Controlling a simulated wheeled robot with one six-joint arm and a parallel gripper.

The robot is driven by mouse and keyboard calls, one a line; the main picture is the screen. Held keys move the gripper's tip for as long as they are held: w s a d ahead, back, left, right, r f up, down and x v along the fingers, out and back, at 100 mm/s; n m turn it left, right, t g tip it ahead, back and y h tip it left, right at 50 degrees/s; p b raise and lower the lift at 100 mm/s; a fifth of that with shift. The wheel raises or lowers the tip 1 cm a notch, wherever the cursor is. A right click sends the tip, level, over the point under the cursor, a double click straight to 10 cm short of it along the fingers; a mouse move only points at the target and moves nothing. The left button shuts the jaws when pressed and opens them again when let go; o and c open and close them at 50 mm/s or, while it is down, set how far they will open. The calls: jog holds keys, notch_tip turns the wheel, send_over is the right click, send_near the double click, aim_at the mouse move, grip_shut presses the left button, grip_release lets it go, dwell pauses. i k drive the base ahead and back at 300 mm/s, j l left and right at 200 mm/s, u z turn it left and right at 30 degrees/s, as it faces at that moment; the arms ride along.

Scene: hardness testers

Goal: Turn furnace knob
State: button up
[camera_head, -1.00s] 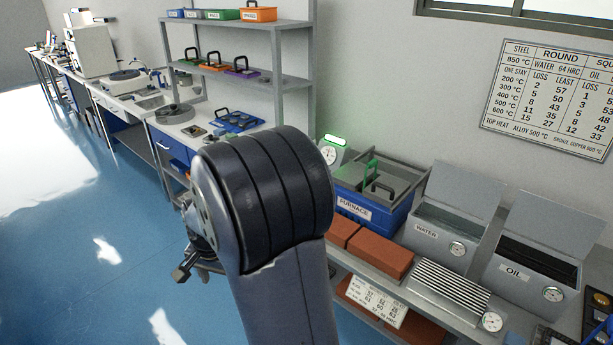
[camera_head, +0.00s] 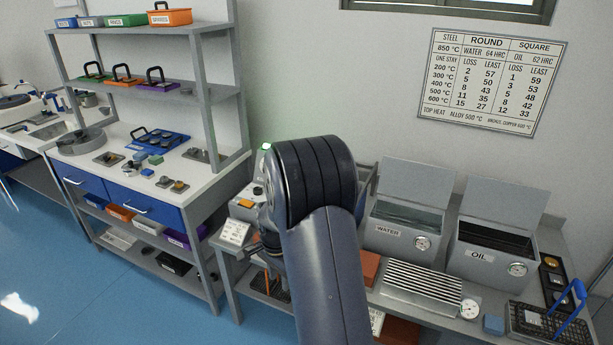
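My arm rises through the middle of the view and covers the spot where the furnace unit stands. The blue furnace bin is hidden behind it, and only a bit of grey rim shows to the right of the arm. A green light (camera_head: 265,147) shows just left of my arm's elbow. A dark part of my gripper (camera_head: 264,243) seems to show at the arm's left edge, low beside this unit. Its fingers cannot be made out.
A water tank (camera_head: 400,222) and an oil tank (camera_head: 492,248), lids raised, stand on the bench to the right. A ribbed rack (camera_head: 425,288) and a blue-handled basket (camera_head: 550,322) are in front. A shelved bench (camera_head: 215,160) stands left. The blue floor (camera_head: 120,290) is clear at lower left.

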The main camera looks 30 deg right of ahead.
aim_at(258, 190)
jog(key=i+z, duration=0.2)
jog(key=i, duration=0.25)
jog(key=i+j+z, duration=0.15)
jog(key=i, duration=0.3)
jog(key=i+j+z, duration=0.2)
jog(key=i, duration=0.2)
jog(key=i+j+z, duration=0.2)
jog(key=i, duration=0.25)
jog(key=i+j, duration=0.25)
jog(key=i, duration=0.05)
